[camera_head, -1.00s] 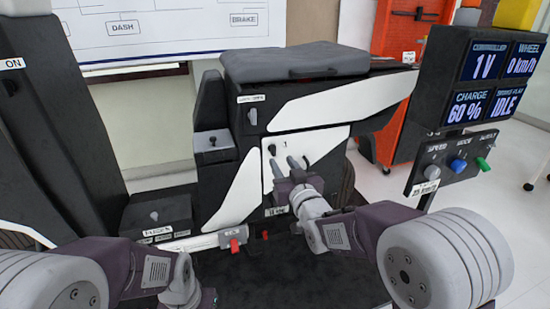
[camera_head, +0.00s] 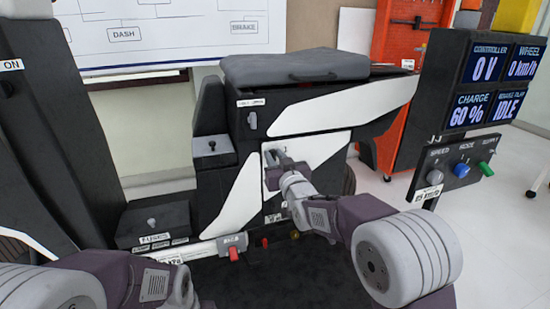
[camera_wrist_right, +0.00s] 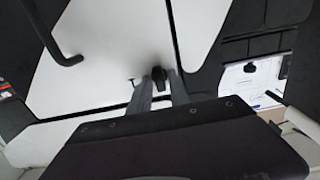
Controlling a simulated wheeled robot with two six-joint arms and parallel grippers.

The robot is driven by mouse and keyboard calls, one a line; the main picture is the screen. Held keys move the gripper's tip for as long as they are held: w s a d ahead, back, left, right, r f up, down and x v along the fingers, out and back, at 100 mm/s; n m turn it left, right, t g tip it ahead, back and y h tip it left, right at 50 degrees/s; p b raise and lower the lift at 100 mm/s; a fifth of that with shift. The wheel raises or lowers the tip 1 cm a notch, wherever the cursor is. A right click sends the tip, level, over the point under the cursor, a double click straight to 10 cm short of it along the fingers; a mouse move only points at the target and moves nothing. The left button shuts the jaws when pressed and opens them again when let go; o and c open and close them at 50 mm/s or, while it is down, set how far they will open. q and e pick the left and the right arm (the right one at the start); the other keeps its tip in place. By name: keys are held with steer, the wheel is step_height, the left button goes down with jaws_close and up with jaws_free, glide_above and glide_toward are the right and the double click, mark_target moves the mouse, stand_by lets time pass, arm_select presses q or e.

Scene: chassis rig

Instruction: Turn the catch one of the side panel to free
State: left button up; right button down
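The white side panel (camera_head: 315,148) is on the black chassis, in the middle of the head view. Catch one, a small black knob (camera_wrist_right: 158,74), shows between my right fingertips in the right wrist view. My right gripper (camera_head: 276,156) is at the panel's upper left corner. Its fingers (camera_wrist_right: 160,85) are close together, one on each side of the catch, and look closed on it. The catch is mostly hidden by the gripper in the head view. My left arm is at the lower left; its fingers are out of frame.
A seat (camera_head: 295,66) tops the chassis. A red lever (camera_head: 234,254) is below the panel. A fuse box (camera_head: 155,222) is at left, a display (camera_head: 492,80) with knobs at right.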

steer(key=m, duration=0.4)
steer(key=shift+m, duration=0.3)
steer(key=m, duration=0.4)
steer(key=shift+d+f+m, duration=0.1)
steer(key=shift+m, duration=0.2)
steer(key=m, duration=0.4)
steer(key=shift+f+m, duration=0.15)
steer(key=shift+m, duration=2.15)
steer(key=c, duration=1.4)
jaws_free()
steer(key=shift+c, duration=0.2)
